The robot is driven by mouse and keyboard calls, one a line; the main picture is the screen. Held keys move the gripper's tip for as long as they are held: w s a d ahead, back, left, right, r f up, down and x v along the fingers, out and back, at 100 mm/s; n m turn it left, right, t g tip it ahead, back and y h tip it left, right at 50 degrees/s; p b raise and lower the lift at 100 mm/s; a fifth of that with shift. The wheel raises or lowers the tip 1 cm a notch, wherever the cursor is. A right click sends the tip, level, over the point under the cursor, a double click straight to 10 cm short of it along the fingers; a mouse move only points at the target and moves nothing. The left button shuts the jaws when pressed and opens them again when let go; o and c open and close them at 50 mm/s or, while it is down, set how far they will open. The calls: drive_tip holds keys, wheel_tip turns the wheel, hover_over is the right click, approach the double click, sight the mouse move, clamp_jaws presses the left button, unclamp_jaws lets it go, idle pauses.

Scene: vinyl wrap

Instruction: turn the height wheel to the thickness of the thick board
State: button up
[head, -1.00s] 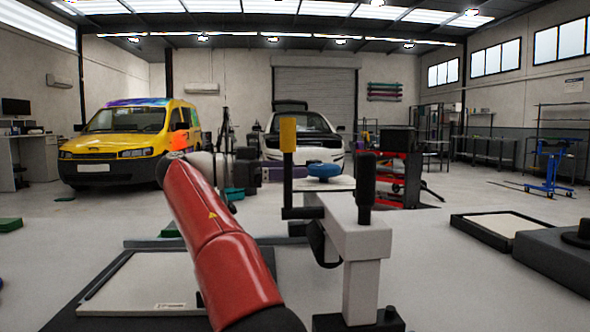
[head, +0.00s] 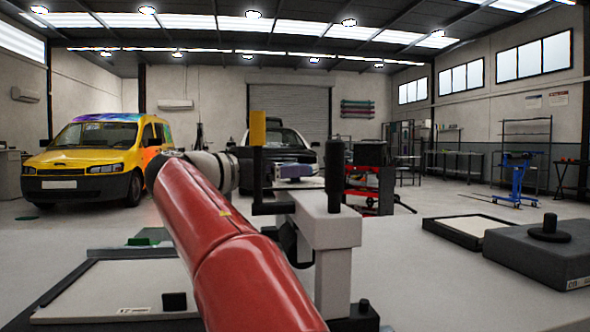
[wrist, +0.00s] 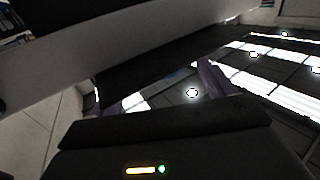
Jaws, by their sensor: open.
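My red arm crosses the middle of the head view. My gripper (head: 291,170), dark with purplish parts, is partly hidden behind the grey machine column (head: 333,258), with its crank and yellow handle (head: 258,128). It is open, and I see nothing held. In the wrist view a purple finger (wrist: 212,85) stands out beyond the dark gripper body. I cannot make out a height wheel in either view now. A pale flat board or panel (head: 125,280) lies in a dark frame at lower left; I cannot tell whether it is the thick board.
A grey block with a black knob (head: 545,252) and a dark-rimmed tray (head: 440,229) stand at right. A small black block (head: 174,302) sits on the left panel. A tall black handle (head: 335,165) rises from the column. The pale surface between column and tray is clear.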

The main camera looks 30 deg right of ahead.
drive_tip(key=shift+x, duration=2.15)
drive_tip(key=c, duration=0.9)
drive_tip(key=m+g+p, duration=0.1)
drive_tip(key=g+p, duration=0.1)
drive_tip(key=g, duration=0.1)
drive_tip(key=m+g+p, duration=0.1)
drive_tip(key=shift+w+r+m+h, duration=0.1)
drive_tip(key=shift+r+m+h, duration=0.15)
drive_tip(key=shift+m+h, duration=0.05)
drive_tip(key=shift+c, duration=0.2)
drive_tip(key=shift+f+m+g+p, duration=0.2)
drive_tip(key=shift+m+g+p, duration=0.25)
drive_tip(key=shift+m+g, duration=0.85)
drive_tip(key=shift+g, duration=0.3)
drive_tip(key=shift+n, duration=0.3)
drive_tip(key=o, duration=0.9)
drive_tip(key=shift+o, duration=0.2)
